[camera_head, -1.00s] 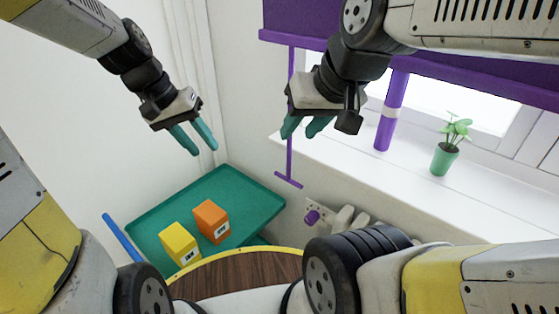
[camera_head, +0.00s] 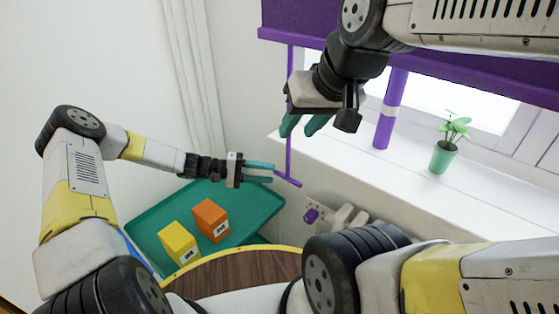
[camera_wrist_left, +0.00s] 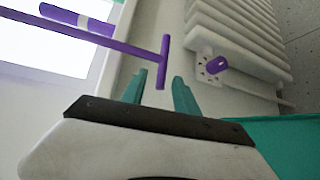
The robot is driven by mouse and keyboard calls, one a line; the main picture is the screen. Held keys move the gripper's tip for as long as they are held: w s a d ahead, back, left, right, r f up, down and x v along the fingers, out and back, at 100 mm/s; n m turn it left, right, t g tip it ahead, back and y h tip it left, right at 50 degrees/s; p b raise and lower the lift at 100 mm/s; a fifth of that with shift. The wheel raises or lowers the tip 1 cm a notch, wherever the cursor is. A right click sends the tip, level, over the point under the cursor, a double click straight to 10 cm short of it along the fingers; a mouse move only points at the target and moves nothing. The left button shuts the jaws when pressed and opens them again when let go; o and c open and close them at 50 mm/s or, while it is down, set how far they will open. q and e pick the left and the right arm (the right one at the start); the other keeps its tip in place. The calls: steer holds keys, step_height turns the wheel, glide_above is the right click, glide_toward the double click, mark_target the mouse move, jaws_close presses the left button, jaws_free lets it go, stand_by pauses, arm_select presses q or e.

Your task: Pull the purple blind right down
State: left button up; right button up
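The purple blind (camera_head: 290,18) hangs at the top of the window, with bright glass showing below its bottom edge. A thin purple rod hangs from it and ends in a T-shaped handle (camera_head: 288,179). My left gripper (camera_head: 274,173) is open and points right, its fingertips just left of the handle. In the left wrist view, the handle's crossbar (camera_wrist_left: 164,60) reaches in line with the gap between the open fingers (camera_wrist_left: 158,92); I cannot tell whether they touch it. My right gripper (camera_head: 302,127) is open and empty, high beside the rod, and hides part of the blind's edge.
A green tray table (camera_head: 155,210) below holds a yellow box (camera_head: 179,243) and an orange box (camera_head: 211,219). A green potted plant (camera_head: 444,155) and a purple cylinder (camera_head: 391,110) are at the white windowsill (camera_head: 350,165). A radiator with a purple knob (camera_head: 311,215) is below the sill.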

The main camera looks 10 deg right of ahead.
mark_target(283, 175)
arm_select(q)
steer(key=shift+w+d+f, duration=0.15)
steer(key=shift+d+f, duration=0.15)
steer(key=shift+f, duration=0.05)
steer(key=x, duration=0.7)
steer(key=shift+d, duration=0.3)
jaws_close()
stand_by(0.9)
